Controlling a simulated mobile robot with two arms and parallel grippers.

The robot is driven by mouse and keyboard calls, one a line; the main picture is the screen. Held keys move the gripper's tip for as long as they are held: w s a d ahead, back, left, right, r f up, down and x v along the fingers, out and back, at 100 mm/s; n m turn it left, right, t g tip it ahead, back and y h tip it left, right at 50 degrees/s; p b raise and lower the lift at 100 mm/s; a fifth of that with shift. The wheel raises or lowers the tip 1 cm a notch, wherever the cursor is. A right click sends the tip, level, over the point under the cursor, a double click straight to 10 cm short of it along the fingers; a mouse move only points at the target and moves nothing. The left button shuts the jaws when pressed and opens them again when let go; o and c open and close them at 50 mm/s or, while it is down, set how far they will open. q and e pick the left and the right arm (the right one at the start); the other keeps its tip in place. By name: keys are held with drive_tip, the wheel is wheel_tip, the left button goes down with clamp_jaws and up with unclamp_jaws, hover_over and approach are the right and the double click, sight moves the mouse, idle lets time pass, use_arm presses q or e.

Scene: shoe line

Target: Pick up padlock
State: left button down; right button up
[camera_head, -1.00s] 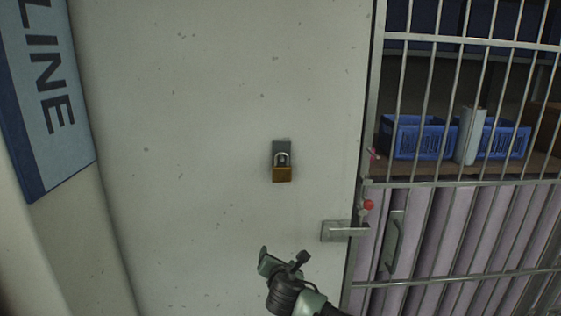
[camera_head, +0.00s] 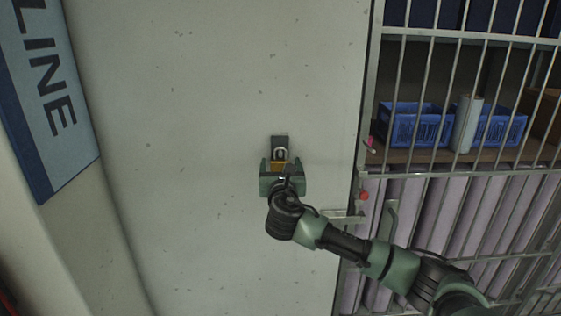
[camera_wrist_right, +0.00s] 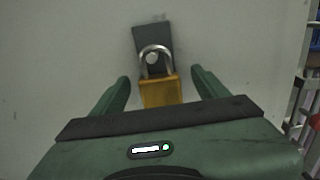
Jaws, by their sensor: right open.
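The padlock (camera_head: 280,164) has a brass-yellow body and a silver shackle. It hangs on a dark grey plate (camera_head: 279,141) on the pale wall. In the right wrist view the padlock (camera_wrist_right: 160,92) is upright, with its shackle at the top. My right gripper (camera_head: 283,167) is open at the padlock's lower part. In the right wrist view the fingers of the right gripper (camera_wrist_right: 162,86) stand to the left and right of the padlock body, with a gap on each side. The gripper's body hides the padlock's lower edge. My left gripper is not in view.
A barred metal gate (camera_head: 446,172) stands to the right, with a latch (camera_head: 343,215) at its edge and a red knob (camera_head: 363,196). Behind the bars, blue crates (camera_head: 415,124) sit on a shelf. A blue-grey sign (camera_head: 48,95) is at the left. The wall around the padlock is clear.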

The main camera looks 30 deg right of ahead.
drive_tip(key=shift+w+d+f, duration=0.1)
drive_tip(key=shift+w+d, duration=0.05)
drive_tip(key=shift+w, duration=0.2)
clamp_jaws()
